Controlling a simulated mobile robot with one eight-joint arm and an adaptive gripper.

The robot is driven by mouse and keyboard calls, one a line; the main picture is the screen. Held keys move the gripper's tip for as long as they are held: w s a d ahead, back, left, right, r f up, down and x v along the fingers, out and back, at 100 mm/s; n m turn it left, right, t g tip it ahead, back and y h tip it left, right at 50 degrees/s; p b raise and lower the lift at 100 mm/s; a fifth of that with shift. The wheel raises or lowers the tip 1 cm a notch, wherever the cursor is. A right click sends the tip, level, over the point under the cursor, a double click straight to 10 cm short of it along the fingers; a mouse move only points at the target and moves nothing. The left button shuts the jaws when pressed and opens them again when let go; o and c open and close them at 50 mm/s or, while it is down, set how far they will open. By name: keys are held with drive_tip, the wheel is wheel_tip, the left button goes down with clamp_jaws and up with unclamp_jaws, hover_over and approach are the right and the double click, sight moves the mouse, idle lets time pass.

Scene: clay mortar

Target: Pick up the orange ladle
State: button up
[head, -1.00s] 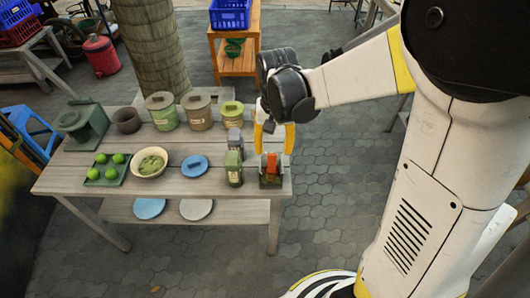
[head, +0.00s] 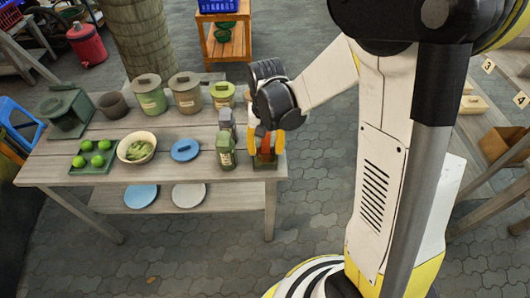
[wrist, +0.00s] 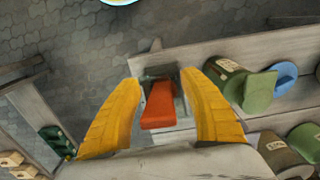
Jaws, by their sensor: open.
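The orange ladle (wrist: 159,105) shows in the wrist view as a flat orange-red piece standing in a dark grey-green holder (wrist: 158,71). In the head view the ladle (head: 266,150) is at the right end of the wooden table, partly hidden by my gripper (head: 266,154). My gripper (wrist: 159,84) is open, with one yellow finger on each side of the ladle. In the wrist view, gaps show between the ladle and both fingers. The ladle's lower part is hidden in the holder.
Green and grey bottles (head: 226,152) stand close to the left of my gripper. A blue lid (head: 185,150), a bowl (head: 137,148), a tray of green fruit (head: 96,157) and several lidded pots (head: 187,94) fill the table (head: 60,170). Paved floor is free in front.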

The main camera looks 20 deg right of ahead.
clamp_jaws()
wheel_tip(320, 180, up, 10)
drive_tip(key=p, duration=0.4)
idle(0.6)
